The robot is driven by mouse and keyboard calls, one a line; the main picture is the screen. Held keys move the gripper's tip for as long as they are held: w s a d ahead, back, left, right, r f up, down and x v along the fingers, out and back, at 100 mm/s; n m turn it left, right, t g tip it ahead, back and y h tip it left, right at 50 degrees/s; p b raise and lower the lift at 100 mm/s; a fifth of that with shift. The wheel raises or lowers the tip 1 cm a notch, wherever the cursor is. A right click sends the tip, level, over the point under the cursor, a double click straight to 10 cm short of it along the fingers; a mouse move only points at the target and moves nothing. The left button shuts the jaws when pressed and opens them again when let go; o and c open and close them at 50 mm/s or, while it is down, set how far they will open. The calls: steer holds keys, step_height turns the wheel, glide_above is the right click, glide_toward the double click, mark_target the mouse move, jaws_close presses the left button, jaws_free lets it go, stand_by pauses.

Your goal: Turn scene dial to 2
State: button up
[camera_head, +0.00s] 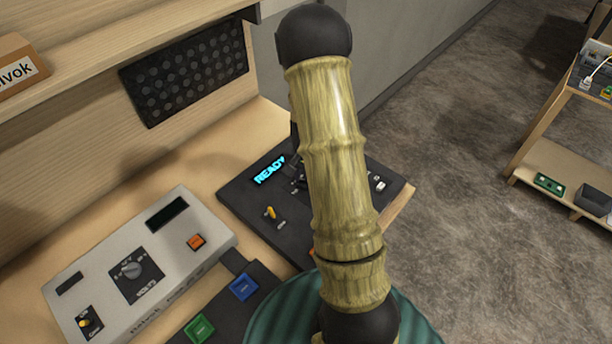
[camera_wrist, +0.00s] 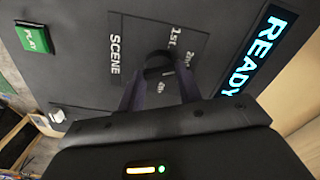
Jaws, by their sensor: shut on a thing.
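The scene dial (camera_wrist: 159,62) is a dark knob on the black console (camera_wrist: 75,85), next to the white word SCENE and position marks, of which 1st and 2nd are partly readable. My gripper (camera_wrist: 158,78) is shut on the dial, with one finger on each side of it. The dial's pointer direction cannot be made out. In the head view my arm hides the dial and most of my gripper; the black console (camera_head: 240,208) shows beside the arm, with a lit READY display (camera_head: 270,170).
A green PLAY button (camera_wrist: 36,39) is on the console near the dial. In the head view, a yellow-tipped lever (camera_head: 271,213) stands close by. A grey control box (camera_head: 205,222) with knobs lies to the left. A wooden shelf (camera_head: 110,45) overhangs the back left.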

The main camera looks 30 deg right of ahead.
steer(key=o, duration=1)
steer(key=shift+r, duration=0.15)
step_height(320, 180, up, 17)
steer(key=shift+r+b, duration=0.1)
steer(key=shift+b, duration=1)
steer(key=shift+a, duration=0.1)
steer(key=s+a+f+n+t, duration=0.1)
steer(key=s+a+n, duration=0.2)
steer(key=s+a, duration=0.1)
steer(key=s+a+f+n, duration=0.1)
steer(key=s+a+n, duration=0.2)
steer(key=s+a, duration=0.1)
steer(key=s+a+f+n+t, duration=0.1)
steer(key=s+a+f+n, duration=0.1)
steer(key=s+a+n, duration=0.1)
steer(key=shift+s+a+t, duration=0.15)
steer(key=shift+s+a, duration=0.3)
steer(key=shift+a, duration=0.2)
steer(key=shift+s+a+t, duration=0.15)
steer(key=shift+s+a, duration=0.25)
steer(key=shift+a, duration=0.2)
